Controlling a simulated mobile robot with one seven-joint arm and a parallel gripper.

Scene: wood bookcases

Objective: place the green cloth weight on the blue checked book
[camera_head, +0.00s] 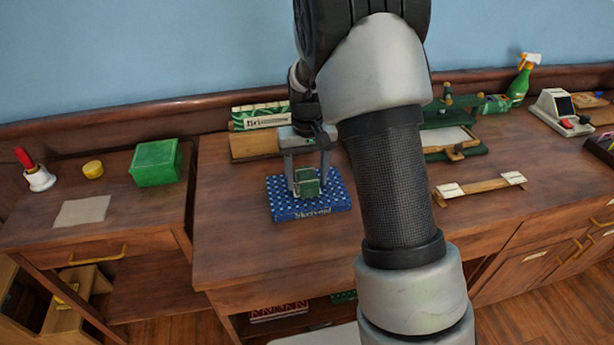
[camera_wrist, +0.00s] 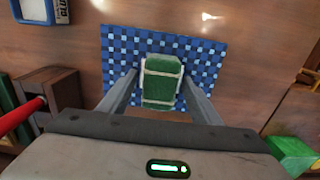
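The blue checked book (camera_head: 337,197) lies flat on the middle desk, and its cover (camera_wrist: 119,50) fills the upper middle of the wrist view. The green cloth weight (camera_head: 307,186), a small block with pale bands, is over the middle of the cover and appears to rest on it. It also shows in the wrist view (camera_wrist: 161,82). My gripper (camera_head: 307,182) points down with one finger on each side of the weight. Narrow gaps seem to show between the fingers and the weight, so the gripper looks open around it. The weight's underside is hidden.
A green box (camera_head: 157,162), a bell with a red handle (camera_head: 36,170) and a yellow tin (camera_head: 92,169) stand on the left desk. A wooden bar with pale labels (camera_head: 480,187) lies right of my arm. The desk front before the book is clear.

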